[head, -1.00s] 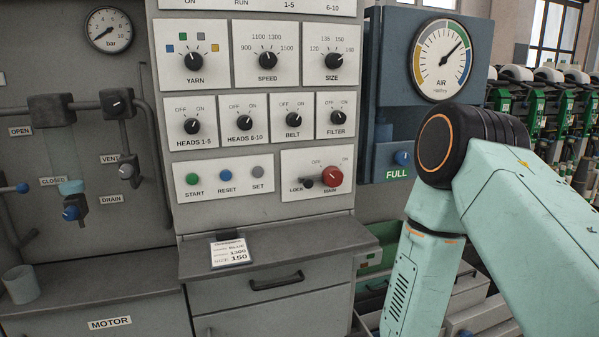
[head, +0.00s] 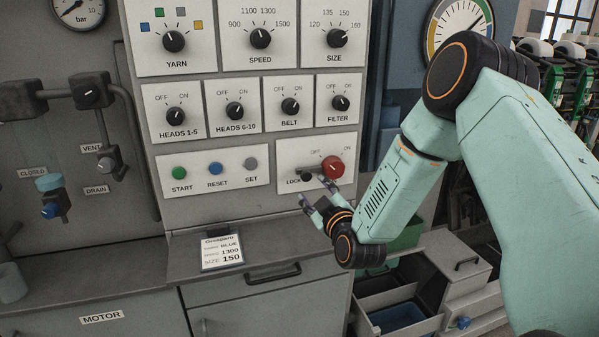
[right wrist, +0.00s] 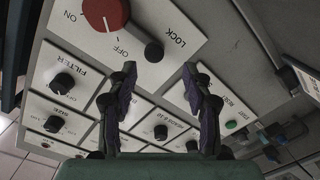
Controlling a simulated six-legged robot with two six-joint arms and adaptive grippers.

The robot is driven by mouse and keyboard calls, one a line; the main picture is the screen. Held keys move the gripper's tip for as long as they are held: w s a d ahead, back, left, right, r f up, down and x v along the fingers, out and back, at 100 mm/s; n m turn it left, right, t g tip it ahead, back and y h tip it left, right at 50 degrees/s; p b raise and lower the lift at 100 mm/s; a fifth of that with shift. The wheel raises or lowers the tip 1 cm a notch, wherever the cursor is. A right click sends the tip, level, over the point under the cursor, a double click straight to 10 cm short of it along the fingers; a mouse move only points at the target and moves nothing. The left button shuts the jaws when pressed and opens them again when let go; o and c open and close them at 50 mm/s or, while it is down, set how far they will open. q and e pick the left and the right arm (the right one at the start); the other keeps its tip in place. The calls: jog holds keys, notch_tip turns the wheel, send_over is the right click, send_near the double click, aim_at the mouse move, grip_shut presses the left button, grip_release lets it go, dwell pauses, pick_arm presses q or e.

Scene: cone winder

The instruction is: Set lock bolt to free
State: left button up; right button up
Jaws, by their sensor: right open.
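The lock bolt (head: 306,176) is a small dark knob beside the LOCK label on a white plate, left of the red main knob (head: 333,167). In the right wrist view the lock bolt (right wrist: 154,52) shows as a black round knob near the LOCK lettering, with the red knob (right wrist: 105,12) at the top left. My right gripper (head: 315,189) is open and empty just below and in front of that plate. In the right wrist view its fingers (right wrist: 160,70) are spread, with the bolt beyond and between their tips. Contact is not visible. My left gripper is not in view.
The START, RESET and SET button plate (head: 214,178) is left of the lock plate. Rows of rotary knobs are above it. A grey ledge (head: 190,268) with a paper card (head: 221,252) juts out below. Open drawers (head: 400,315) stand lower right.

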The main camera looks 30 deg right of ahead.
aim_at(307, 176)
jog(key=shift+n, duration=0.5)
jog(key=x, duration=0.7)
jog(key=shift+w+d+r, duration=0.1)
jog(key=shift+d+r, duration=0.05)
jog(key=shift+d, duration=0.25)
jog(key=shift+w+a+r, duration=0.1)
jog(key=shift+w, duration=0.25)
jog(key=shift+s+a+r, duration=0.1)
jog(key=shift+r, duration=0.05)
jog(key=shift+d, duration=0.25)
jog(key=shift+c, duration=1.3)
jog(key=shift+a, duration=0.2)
jog(key=c, duration=0.4)
jog(key=shift+d, duration=0.15)
grip_shut()
